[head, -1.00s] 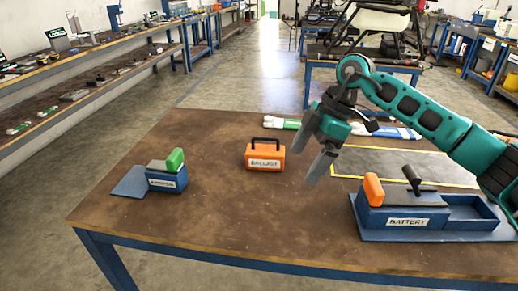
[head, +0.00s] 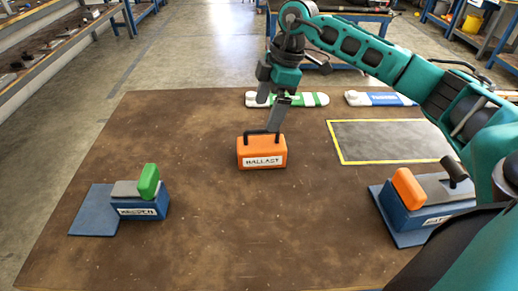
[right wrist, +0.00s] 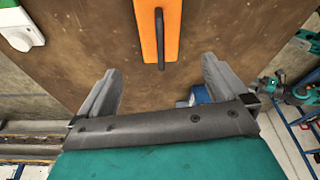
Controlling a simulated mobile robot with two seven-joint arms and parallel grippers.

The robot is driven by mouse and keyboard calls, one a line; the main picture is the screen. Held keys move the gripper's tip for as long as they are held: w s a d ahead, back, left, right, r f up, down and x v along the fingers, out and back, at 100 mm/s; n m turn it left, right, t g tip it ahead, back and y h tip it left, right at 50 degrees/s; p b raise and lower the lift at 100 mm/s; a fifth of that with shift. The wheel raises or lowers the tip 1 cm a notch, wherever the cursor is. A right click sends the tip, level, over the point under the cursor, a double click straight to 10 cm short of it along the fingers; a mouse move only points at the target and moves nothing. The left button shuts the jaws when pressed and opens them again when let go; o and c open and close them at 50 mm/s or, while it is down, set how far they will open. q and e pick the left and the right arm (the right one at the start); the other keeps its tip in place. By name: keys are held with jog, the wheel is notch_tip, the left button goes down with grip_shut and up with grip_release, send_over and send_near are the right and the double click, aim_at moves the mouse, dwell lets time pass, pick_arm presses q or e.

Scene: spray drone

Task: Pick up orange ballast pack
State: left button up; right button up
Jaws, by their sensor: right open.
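The orange ballast pack (head: 262,153) stands upright on the brown table, with a white label on its front and a dark handle on top. In the right wrist view the orange pack (right wrist: 172,30) and its handle lie ahead of the fingers, near the top edge. My right gripper (head: 270,112) points down just above and behind the handle. Its two fingers (right wrist: 160,85) are apart with nothing between them. In the head view one finger partly overlaps the handle, and I cannot tell whether they touch. My left gripper is not in view.
A blue holder with a green block (head: 148,183) stands at the left. A blue battery holder with an orange block (head: 409,188) stands at the right. A yellow-bordered dark mat (head: 385,141) and green-white (head: 310,99) and blue-white (head: 380,99) items lie behind. The front middle is clear.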

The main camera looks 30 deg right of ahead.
aim_at(259, 133)
jog(key=x, duration=0.9)
jog(key=shift+d+b, duration=0.1)
jog(key=shift+b, duration=0.3)
jog(key=shift+c, duration=0.4)
jog(key=shift+r, duration=0.1)
grip_shut()
jog(key=shift+r, duration=0.1)
